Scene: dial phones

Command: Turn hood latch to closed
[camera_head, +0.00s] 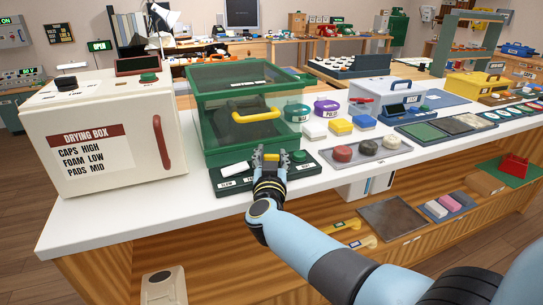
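The green hood (237,75) with clear panels stands on the white counter, and a yellow handle (255,114) is on its front. A dark green panel (232,184) with white labels and a green knob (298,156) lies in front of it. My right gripper (270,154) is over the middle of this panel, just below the yellow handle, with its fingers spread. The latch's position is hidden by the gripper. My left gripper is out of view.
A cream drying box (97,137) with a red handle stands left of the hood. A grey tray (358,152) with round pads lies to the right, near colored blocks (340,126) and a white-blue case (387,94). The counter's front strip at left is clear.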

